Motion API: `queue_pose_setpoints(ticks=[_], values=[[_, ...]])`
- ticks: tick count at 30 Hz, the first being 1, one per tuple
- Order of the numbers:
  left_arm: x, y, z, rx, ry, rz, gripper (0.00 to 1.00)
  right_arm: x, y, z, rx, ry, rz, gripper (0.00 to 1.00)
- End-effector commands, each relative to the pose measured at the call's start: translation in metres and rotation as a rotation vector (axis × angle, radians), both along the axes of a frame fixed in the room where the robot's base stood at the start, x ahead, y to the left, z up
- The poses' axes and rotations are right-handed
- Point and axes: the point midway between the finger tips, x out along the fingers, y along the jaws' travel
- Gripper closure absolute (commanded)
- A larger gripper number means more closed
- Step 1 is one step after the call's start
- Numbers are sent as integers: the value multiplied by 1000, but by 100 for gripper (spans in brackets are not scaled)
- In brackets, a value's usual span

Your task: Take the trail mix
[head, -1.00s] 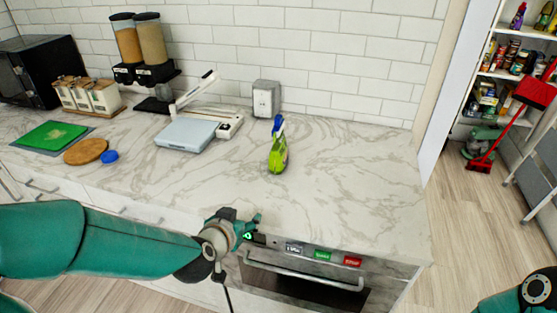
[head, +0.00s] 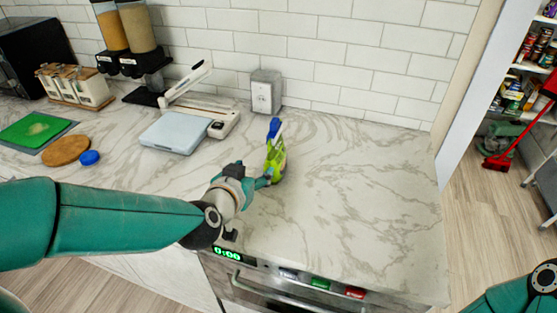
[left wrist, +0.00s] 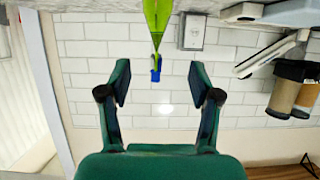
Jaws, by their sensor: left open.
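I cannot make out anything that is surely trail mix. My left gripper (head: 262,183) is over the counter, close beside the lower part of a green spray bottle with a blue top (head: 275,152). The bottle stands upright on the counter. In the left wrist view the gripper (left wrist: 158,82) is open and empty, and the bottle (left wrist: 157,20) shows upside down beyond the fingertips, between them. Part of my right arm shows at the lower right corner of the head view; its gripper is not seen.
The marble counter (head: 350,190) is clear to the bottle's right. A pale blue scale (head: 175,133), cutting boards, a wall outlet box (head: 265,92) and two dispensers (head: 128,35) stand left and behind. An oven (head: 290,285) is below; stocked shelves (head: 535,60) are far right.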

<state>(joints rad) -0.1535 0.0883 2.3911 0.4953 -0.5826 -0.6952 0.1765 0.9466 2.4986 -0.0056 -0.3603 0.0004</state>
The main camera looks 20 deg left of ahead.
Motion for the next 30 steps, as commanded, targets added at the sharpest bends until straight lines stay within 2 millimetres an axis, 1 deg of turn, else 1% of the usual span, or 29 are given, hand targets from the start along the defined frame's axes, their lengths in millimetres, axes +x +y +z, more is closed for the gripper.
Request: queue_pose_setpoints(ticks=[1, 5, 9, 13, 16, 23, 30], values=[[7, 0, -5, 0, 4, 1, 37, 0, 0, -1, 0, 1, 0, 60], [31, -2, -15, 1, 5, -3, 37, 0, 0, 0, 0, 1, 0, 60], [60, -3, -26, 1, 5, -4, 37, 0, 0, 2, 0, 1, 0, 60], [83, -5, -35, 1, 5, -6, 37, 0, 0, 5, 0, 0, 0, 60], [94, -6, -39, 0, 3, -8, 37, 0, 0, 6, 0, 0, 0, 60], [106, -7, -44, 0, 4, -9, 37, 0, 0, 9, 0, 0, 0, 60], [133, -11, -57, 0, 4, -9, 37, 0, 0, 22, 0, 0, 0, 60]])
